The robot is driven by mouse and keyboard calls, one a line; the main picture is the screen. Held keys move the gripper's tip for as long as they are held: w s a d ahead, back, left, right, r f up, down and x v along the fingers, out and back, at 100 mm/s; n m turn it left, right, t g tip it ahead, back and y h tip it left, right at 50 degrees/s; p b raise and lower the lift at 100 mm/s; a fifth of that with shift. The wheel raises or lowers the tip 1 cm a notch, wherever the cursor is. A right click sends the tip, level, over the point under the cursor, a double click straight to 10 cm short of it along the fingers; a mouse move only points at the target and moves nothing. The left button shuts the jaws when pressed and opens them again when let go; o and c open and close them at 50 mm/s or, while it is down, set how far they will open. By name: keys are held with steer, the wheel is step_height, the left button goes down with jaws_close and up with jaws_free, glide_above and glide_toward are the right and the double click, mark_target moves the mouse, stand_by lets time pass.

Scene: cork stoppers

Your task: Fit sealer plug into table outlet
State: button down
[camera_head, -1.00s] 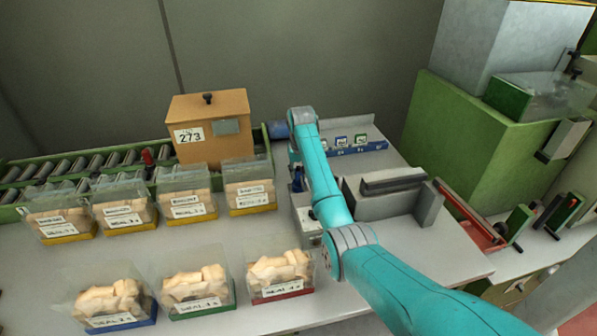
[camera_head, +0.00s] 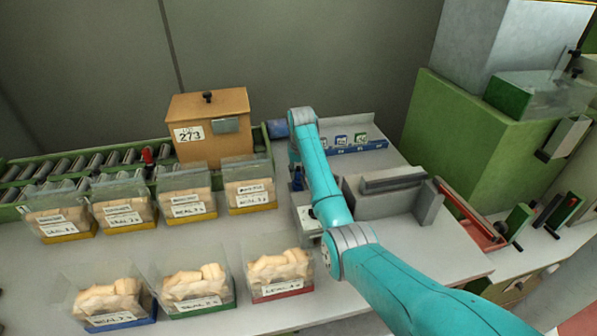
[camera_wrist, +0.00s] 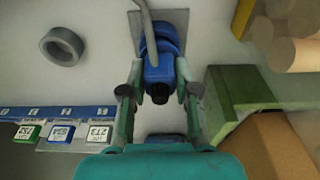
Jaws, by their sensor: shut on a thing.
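In the wrist view, my gripper (camera_wrist: 160,82) is shut on a blue plug (camera_wrist: 159,70) with a dark round end facing the camera. A finger presses on each side of it. A grey cable (camera_wrist: 146,16) runs past the plug's far end. A grey plate (camera_wrist: 136,32) lies under or behind the plug; I cannot tell whether it is the table outlet or whether the plug is seated there. In the head view, my gripper (camera_head: 297,176) is low over the table beside the grey fixture, and a small blue part shows there, mostly hidden by my arm.
A grey ring (camera_wrist: 62,46) lies on the table. Small labelled blocks (camera_wrist: 60,131) stand on a blue strip. An orange box (camera_head: 208,128) sits by the roller conveyor (camera_head: 60,172). Several clear bins (camera_head: 197,290) of corks fill the left. A grey fixture (camera_head: 385,202) stands at right.

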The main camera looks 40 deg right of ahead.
steer(key=shift+f, duration=0.55)
stand_by(0.4)
steer(key=c, duration=0.8)
jaws_free()
steer(key=shift+o, duration=0.2)
step_height(320, 180, up, 12)
steer(key=s, duration=0.1)
steer(key=shift+s+a, duration=0.25)
steer(key=shift+a, duration=0.2)
steer(key=shift+f, duration=0.1)
